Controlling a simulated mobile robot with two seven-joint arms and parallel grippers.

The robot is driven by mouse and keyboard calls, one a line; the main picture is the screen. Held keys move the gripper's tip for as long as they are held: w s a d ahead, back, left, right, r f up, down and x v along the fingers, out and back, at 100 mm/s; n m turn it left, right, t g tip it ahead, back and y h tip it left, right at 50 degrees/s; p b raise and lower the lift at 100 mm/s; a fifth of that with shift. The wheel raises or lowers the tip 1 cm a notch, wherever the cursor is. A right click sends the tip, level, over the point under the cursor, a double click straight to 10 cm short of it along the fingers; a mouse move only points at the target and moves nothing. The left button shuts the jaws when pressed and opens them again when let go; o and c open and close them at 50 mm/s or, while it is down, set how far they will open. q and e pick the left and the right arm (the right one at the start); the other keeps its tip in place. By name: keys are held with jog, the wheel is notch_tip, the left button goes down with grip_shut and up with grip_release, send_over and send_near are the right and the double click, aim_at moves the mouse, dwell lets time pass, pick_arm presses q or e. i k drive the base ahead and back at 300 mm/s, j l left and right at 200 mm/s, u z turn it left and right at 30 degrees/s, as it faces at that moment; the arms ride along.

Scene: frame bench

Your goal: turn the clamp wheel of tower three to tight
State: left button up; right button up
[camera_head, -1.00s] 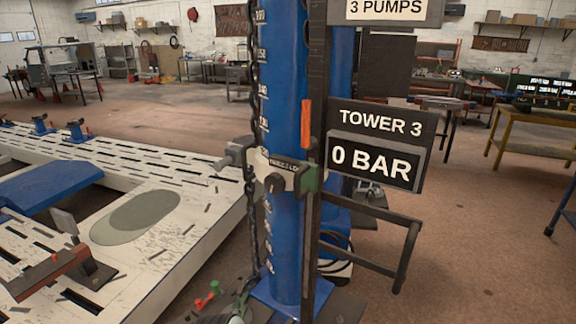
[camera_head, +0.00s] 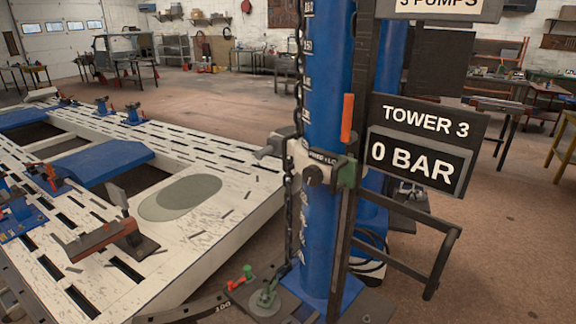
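Tower three is a blue column (camera_head: 327,90) with a height scale, standing right of centre. Its sign (camera_head: 426,121) reads TOWER 3, above a display (camera_head: 418,160) reading 0 BAR. A pale collar (camera_head: 303,155) with a dark round knob (camera_head: 314,175) sits around the column. At the tower's foot is a small round grey disc (camera_head: 267,306) with a green handle-like part on it. Beside it are small red and green pieces (camera_head: 241,278). I cannot tell for sure which of these is the clamp wheel or how tight it is. Neither gripper is in view.
A white slotted frame bench (camera_head: 215,160) fills the left, with blue ramps (camera_head: 103,162) and a red clamp (camera_head: 102,238). A chain (camera_head: 298,60) hangs along the tower. A black bracket (camera_head: 405,230) sticks out right of the tower. Open floor (camera_head: 500,240) lies at right.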

aim_at(312, 175)
jog(key=i+j+z, duration=0.15)
jog(key=z, duration=0.25)
jog(key=i+j+z, duration=0.1)
jog(key=j+z, duration=0.15)
jog(key=z, duration=0.15)
jog(key=j+z, duration=0.25)
jog(key=z, duration=0.15)
jog(key=i+j+z, duration=0.15)
jog(key=j, duration=0.4)
jog(key=j+z, duration=0.15)
jog(key=j, duration=0.4)
